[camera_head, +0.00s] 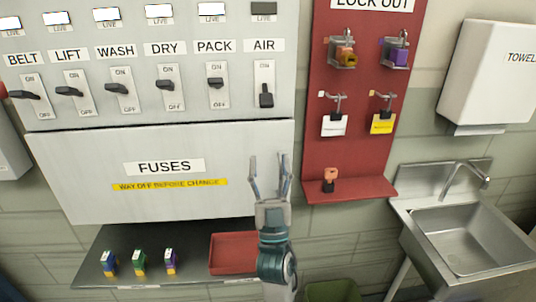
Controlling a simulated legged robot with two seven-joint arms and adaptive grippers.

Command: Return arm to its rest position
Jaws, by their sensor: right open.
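My right gripper (270,178) is open and empty, fingers pointing up. It appears in front of the right end of the closed fuse panel (90,160) labelled FUSES. My right arm comes up from the bottom of the view, overlapping the red tray's right side. My left gripper is not in view.
A switch panel (140,45) is above; the AIR lever is down. A shelf (190,268) holds several small coloured blocks and a red tray (232,240). A red LOCK OUT board (358,120) with hanging tags, a sink (465,240) and a towel dispenser (490,75) are right.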

